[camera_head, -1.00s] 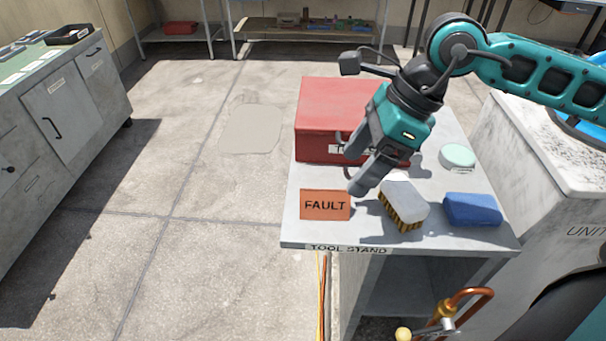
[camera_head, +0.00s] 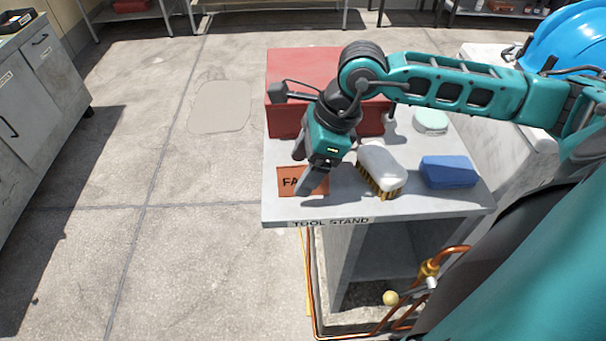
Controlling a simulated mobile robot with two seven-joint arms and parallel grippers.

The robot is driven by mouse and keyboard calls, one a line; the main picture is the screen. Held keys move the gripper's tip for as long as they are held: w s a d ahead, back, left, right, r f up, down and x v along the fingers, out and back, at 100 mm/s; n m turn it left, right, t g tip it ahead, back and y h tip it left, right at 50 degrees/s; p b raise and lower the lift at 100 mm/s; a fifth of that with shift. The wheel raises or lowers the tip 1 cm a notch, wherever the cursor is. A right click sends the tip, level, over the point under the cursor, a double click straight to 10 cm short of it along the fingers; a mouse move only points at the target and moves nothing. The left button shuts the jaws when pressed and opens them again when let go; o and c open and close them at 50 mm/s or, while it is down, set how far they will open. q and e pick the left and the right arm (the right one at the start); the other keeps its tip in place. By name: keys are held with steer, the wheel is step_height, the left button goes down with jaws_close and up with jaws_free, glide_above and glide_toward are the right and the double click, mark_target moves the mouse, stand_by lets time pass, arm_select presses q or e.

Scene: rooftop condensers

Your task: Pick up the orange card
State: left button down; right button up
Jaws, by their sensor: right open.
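The orange card (camera_head: 288,182) lies on the grey tool stand (camera_head: 440,204) near its front left edge. Its black lettering is partly covered by my gripper, with only the first letters showing. My right gripper (camera_head: 306,174) points down over the right part of the card, its fingers apart and nothing seen between them. I cannot tell whether a fingertip touches the card. My left gripper is not in view.
A brush (camera_head: 382,168) with yellow bristles lies just right of my gripper. A blue sponge (camera_head: 448,171) and a pale green round thing (camera_head: 431,121) are further right. A red toolbox (camera_head: 284,118) stands behind. Open floor lies left of the stand.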

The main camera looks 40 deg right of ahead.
steer(key=shift+x, duration=1.25)
steer(key=c, duration=1.1)
steer(key=shift+r, duration=0.1)
